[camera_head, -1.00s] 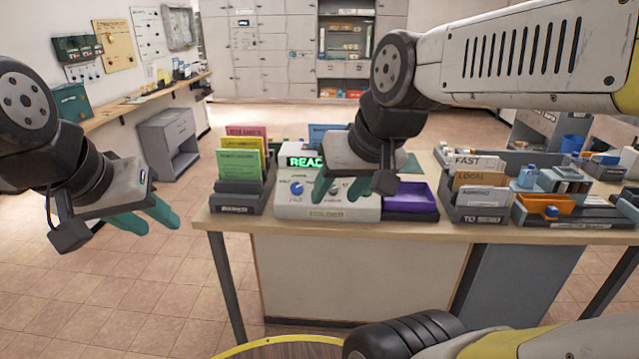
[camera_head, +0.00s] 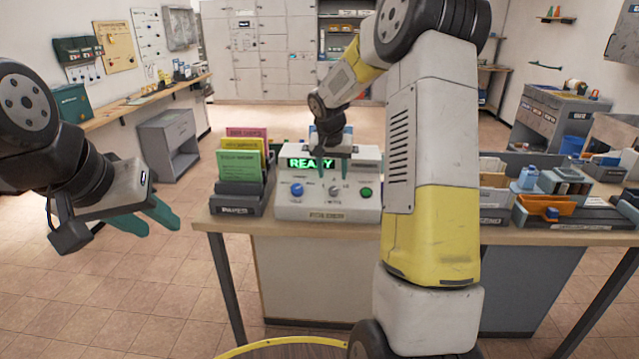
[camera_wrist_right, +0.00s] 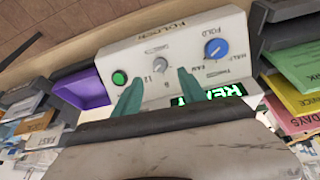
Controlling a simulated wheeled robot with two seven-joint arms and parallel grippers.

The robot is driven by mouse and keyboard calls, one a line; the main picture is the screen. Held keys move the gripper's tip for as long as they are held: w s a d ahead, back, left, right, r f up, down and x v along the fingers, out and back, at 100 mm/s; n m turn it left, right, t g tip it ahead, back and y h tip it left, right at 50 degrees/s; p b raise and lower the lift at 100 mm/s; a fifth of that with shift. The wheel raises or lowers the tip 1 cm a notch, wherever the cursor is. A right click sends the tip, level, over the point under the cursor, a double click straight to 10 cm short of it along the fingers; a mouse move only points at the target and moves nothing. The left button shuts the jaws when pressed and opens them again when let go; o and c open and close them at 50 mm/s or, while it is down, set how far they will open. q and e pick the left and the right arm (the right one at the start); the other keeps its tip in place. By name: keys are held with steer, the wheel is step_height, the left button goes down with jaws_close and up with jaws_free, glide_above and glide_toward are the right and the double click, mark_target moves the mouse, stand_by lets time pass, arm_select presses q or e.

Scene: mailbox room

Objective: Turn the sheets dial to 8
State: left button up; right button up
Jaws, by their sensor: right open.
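The folder machine (camera_head: 327,214) stands on the table with a lit green READY display (camera_head: 311,163). A small grey dial (camera_head: 335,191) sits at the middle of its front panel; it also shows in the right wrist view (camera_wrist_right: 160,65). The dial's pointer setting is too small to read. My right gripper (camera_head: 333,172) is open above the machine, behind the dial in the head view. In the right wrist view its teal fingertips (camera_wrist_right: 160,88) are apart, either side of the dial's line and short of it. My left gripper (camera_head: 148,218) is open and empty, left of the table.
A blue knob (camera_head: 297,189) and a green button (camera_head: 365,192) flank the dial. A rack of coloured cards (camera_head: 240,165) stands left of the machine. A purple tray (camera_wrist_right: 86,90) lies beside it. My right arm hides part of the table.

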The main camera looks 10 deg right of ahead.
mark_target(333, 190)
steer(key=x, duration=0.7)
steer(key=shift+w+f, duration=0.15)
steer(key=shift+f, duration=0.15)
jaws_close()
